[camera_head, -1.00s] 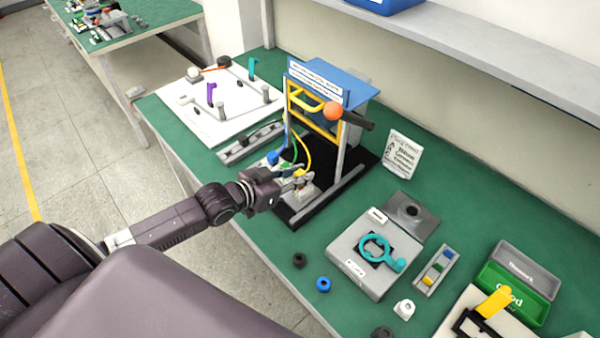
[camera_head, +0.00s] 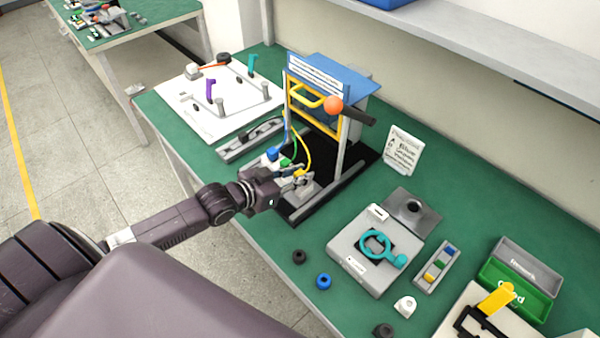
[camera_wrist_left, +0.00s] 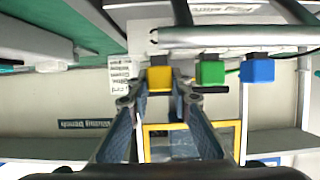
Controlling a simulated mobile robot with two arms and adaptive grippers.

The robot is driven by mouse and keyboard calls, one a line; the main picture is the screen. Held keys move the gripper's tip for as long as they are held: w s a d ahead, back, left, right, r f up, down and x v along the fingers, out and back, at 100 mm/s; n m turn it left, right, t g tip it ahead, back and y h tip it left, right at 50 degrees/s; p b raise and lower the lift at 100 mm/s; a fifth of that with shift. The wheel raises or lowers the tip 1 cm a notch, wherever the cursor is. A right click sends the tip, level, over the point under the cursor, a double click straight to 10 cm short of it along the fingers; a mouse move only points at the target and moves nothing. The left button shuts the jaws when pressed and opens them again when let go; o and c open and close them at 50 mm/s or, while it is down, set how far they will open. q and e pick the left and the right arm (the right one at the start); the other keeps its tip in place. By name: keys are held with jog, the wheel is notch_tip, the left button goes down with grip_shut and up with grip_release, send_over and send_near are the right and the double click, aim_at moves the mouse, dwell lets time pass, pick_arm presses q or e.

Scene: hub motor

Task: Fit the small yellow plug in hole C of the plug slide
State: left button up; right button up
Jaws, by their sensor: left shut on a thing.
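The small yellow plug (camera_wrist_left: 159,78) is between the fingertips of my left gripper (camera_wrist_left: 158,86), which is shut on it. In the head view my left gripper (camera_head: 298,180) is at the front of the stand, with the yellow plug (camera_head: 301,173) at its tips. The pale plug slide (camera_head: 305,190) is partly hidden by the gripper; it shows as a grey bar in the left wrist view (camera_wrist_left: 230,36). The yellow plug is right at this bar, in line with a green plug (camera_wrist_left: 209,72) and a blue plug (camera_wrist_left: 257,71). Its seating and the hole letters cannot be made out. My right gripper is out of view.
The stand's yellow frame (camera_head: 300,100) and an orange ball knob (camera_head: 333,104) rise behind the gripper. Coloured cables loop close by. A grey box with a teal ring (camera_head: 376,245) is to the right. A printed card (camera_head: 404,150) stands behind.

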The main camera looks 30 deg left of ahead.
pick_arm(q)
jog(key=shift+f, duration=0.15)
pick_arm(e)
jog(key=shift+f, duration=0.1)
pick_arm(q)
jog(key=o, duration=1.1)
jog(key=shift+c, duration=0.2)
jog(key=shift+s, duration=0.1)
jog(key=v, duration=1.1)
jog(key=shift+s, duration=0.4)
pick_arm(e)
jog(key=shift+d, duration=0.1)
pick_arm(q)
jog(key=shift+a, duration=0.15)
